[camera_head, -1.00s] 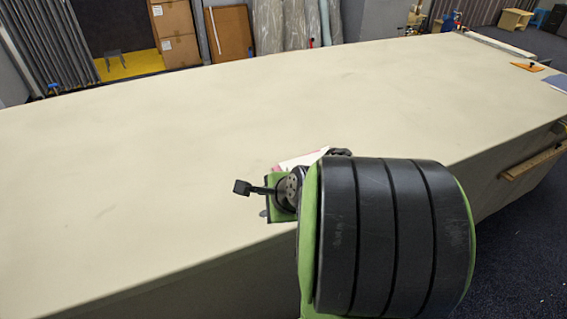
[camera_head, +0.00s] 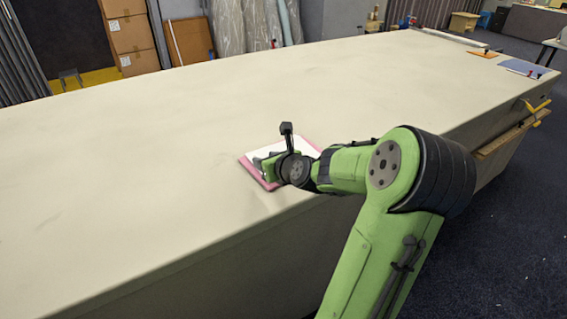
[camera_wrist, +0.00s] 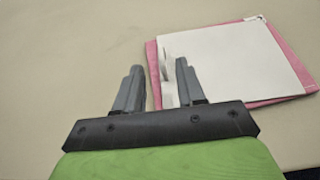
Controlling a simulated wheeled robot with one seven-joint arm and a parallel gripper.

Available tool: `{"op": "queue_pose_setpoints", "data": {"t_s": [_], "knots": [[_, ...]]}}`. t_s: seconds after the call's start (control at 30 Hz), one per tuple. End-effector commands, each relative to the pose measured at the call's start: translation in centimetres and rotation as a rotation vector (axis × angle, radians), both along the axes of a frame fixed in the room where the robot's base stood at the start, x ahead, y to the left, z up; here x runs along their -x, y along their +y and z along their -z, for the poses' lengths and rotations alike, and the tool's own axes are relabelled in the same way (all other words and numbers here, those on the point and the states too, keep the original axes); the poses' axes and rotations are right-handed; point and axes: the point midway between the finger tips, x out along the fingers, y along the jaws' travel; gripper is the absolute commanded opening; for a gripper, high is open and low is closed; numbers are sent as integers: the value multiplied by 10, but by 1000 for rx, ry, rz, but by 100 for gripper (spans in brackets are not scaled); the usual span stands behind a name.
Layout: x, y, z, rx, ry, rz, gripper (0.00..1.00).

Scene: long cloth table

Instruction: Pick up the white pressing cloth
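The white pressing cloth (camera_wrist: 235,58) lies flat on a slightly larger pink cloth (camera_wrist: 152,72) near the table's front edge. In the head view the white cloth (camera_head: 307,149) and the pink cloth (camera_head: 249,170) are partly hidden behind my gripper (camera_head: 262,166). In the wrist view my gripper (camera_wrist: 158,78) has its two fingers apart, over the cloth's left edge. A narrow, ruffled white part shows between the fingers, close to the right finger. I cannot tell whether it touches that finger. The left finger is over bare table.
The long beige table (camera_head: 150,130) is clear to the left and behind the cloths. At its far right end lie an orange piece (camera_head: 483,54) and a blue-grey sheet (camera_head: 528,68). A wooden rail (camera_head: 510,135) runs along the table's right side.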

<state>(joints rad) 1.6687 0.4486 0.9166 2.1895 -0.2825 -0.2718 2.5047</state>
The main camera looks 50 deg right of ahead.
Motion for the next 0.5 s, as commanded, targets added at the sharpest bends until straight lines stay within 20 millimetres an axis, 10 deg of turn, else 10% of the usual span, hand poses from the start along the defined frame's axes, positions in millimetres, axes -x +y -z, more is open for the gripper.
{"op": "queue_pose_setpoints", "data": {"t_s": [0.5], "knots": [[-38, -12, 22, 0, 1, 0, 35]]}}
